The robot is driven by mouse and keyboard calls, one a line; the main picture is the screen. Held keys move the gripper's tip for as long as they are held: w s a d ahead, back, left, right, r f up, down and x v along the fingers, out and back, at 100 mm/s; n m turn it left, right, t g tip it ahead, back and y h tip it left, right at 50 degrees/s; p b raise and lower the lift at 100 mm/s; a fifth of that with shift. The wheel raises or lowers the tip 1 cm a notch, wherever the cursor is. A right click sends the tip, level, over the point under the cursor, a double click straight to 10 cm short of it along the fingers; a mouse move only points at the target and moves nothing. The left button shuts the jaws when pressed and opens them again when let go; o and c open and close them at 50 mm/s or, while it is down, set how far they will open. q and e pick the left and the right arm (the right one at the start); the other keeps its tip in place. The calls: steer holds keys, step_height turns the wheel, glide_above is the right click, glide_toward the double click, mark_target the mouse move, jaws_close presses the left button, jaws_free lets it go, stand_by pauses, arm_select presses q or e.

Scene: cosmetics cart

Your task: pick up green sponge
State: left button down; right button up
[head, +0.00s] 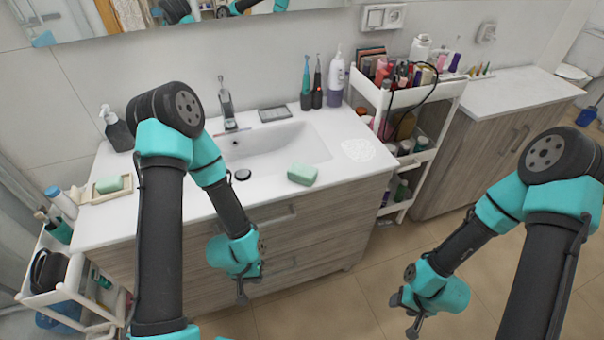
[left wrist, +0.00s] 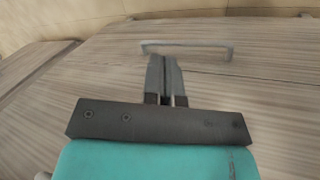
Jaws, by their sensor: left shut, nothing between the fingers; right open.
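A green sponge (head: 302,174) lies on the front part of the white counter, right of the dark round stopper. Another green block (head: 109,184), perhaps soap, sits in a dish at the counter's left end. My left gripper (head: 242,293) is shut and empty, low in front of the cabinet drawers, below and left of the sponge. In the left wrist view its fingers (left wrist: 166,80) are together, facing the wooden drawer front; no sponge shows there. My right gripper (head: 409,318) is open and empty, over the floor at the lower right, well away from the sponge.
The sink (head: 271,144) lies behind the sponge. A crowded white cart (head: 444,93) stands right of the counter. A drawer handle (left wrist: 187,46) is near my left fingers.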

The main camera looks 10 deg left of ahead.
arm_select(q)
steer(key=c, duration=1.8)
jaws_free()
steer(key=o, duration=1.6)
